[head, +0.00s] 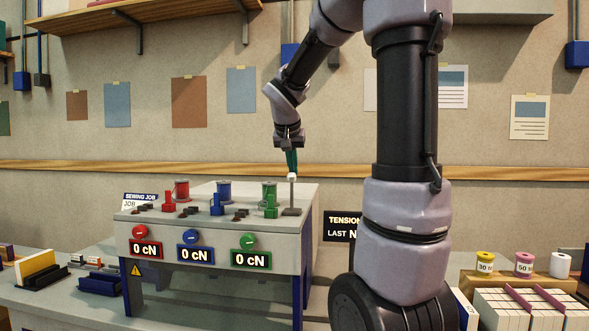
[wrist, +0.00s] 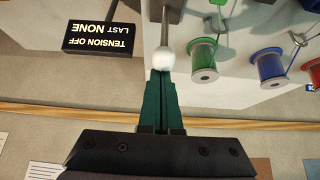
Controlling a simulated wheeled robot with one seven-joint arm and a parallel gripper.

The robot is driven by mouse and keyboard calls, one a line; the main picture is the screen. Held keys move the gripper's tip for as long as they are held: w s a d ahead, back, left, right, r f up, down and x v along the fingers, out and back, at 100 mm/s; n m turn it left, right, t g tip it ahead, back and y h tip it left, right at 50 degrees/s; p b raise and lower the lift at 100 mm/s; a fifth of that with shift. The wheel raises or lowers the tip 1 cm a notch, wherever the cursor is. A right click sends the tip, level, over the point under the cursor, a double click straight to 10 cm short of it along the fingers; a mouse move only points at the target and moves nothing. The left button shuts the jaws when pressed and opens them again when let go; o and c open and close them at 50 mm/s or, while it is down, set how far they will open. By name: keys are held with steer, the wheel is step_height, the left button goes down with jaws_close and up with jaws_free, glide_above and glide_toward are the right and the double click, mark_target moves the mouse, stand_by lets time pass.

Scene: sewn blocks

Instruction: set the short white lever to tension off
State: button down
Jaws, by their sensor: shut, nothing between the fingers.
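The short white lever (head: 292,177) is a thin grey rod with a white ball knob. It stands about upright on a dark base at the right end of the grey machine's top (head: 310,191). The white knob also shows in the wrist view (wrist: 173,53). My gripper (head: 291,170) points down just above the knob, its green fingers shut with nothing between them. In the wrist view the fingertips (wrist: 162,73) are right at the knob's edge; I cannot tell whether they touch it. A dark sign (wrist: 100,38) reads "TENSION OFF: LAST NONE".
Red (head: 181,190), blue (head: 224,191) and green (head: 269,194) spools stand on the machine, left of the lever, with small coloured parts beside them. Three displays on its front read 0 cN. Small spools (head: 485,262) and a white rack (head: 520,310) are at the right. The wall is behind.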

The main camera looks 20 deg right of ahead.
mark_target(292, 182)
steer(key=s, duration=0.1)
steer(key=s+a, duration=0.2)
steer(key=shift+s+a+f, duration=0.15)
steer(key=shift+s+f, duration=0.1)
steer(key=shift+s+a+f, duration=0.45)
steer(key=shift+s+f, duration=0.15)
steer(key=shift+a, duration=0.1)
steer(key=shift+r, duration=0.1)
step_height(292, 182, up, 4)
steer(key=w+d, duration=0.1)
steer(key=w, duration=0.1)
steer(key=s+a+r, duration=0.3)
steer(key=s+a, duration=0.1)
steer(key=s, duration=0.3)
steer(key=shift+r, duration=0.25)
steer(key=s+a+f+n+t+y, duration=0.1)
steer(key=s+a+f+n+y, duration=0.1)
steer(key=s+a+f+y, duration=0.2)
steer(key=s+f+y, duration=0.1)
steer(key=s+f, duration=0.2)
steer(key=s, duration=0.4)
steer(key=shift+s+n+t+y, duration=0.3)
steer(key=shift+s+y, duration=0.1)
